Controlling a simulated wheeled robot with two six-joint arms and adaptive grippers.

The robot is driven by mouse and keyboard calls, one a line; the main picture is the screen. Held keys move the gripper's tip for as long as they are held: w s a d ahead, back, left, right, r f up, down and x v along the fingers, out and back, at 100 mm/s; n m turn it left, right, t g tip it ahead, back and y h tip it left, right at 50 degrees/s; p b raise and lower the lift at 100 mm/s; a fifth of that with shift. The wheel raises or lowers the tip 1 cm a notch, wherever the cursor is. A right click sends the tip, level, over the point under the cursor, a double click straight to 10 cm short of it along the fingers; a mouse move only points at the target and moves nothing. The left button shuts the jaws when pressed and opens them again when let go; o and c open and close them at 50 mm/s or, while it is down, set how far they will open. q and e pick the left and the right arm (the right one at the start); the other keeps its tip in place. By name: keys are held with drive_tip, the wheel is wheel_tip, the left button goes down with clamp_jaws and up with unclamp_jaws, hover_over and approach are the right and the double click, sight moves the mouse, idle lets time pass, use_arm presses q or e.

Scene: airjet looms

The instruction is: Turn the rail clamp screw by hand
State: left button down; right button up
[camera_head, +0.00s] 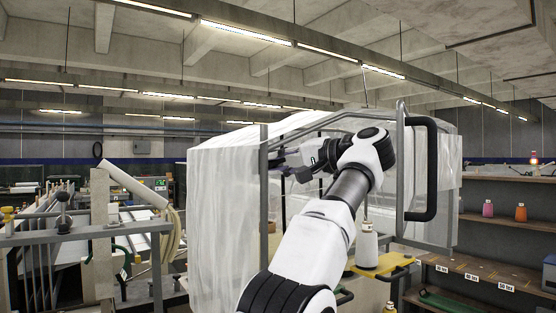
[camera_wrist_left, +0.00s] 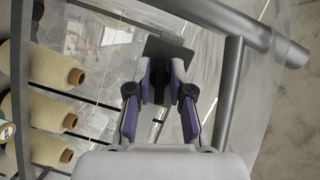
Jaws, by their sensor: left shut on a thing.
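My left gripper (camera_head: 280,159) reaches to the grey metal frame with clear sheeting. In the left wrist view its two purple-padded fingers (camera_wrist_left: 165,82) are closed around a small dark part, which appears to be the rail clamp screw (camera_wrist_left: 187,88). A dark square plate (camera_wrist_left: 170,50) lies just beyond the fingertips. The fingers and the plate hide much of the screw, so I cannot tell how far it is turned. In the head view the screw is too small to make out. My right gripper is not in view.
Grey tube rails (camera_wrist_left: 233,75) run close to the right of the fingers. In the head view, a frame with a black handle (camera_head: 431,168) and sheeting (camera_head: 222,215) surround my arm. Shelves (camera_head: 505,228) stand at the right.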

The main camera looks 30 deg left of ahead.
use_arm(q)
drive_tip(key=shift+f, duration=0.15)
idle(0.3)
drive_tip(key=c, duration=1.2)
unclamp_jaws()
drive_tip(key=shift+c, duration=0.2)
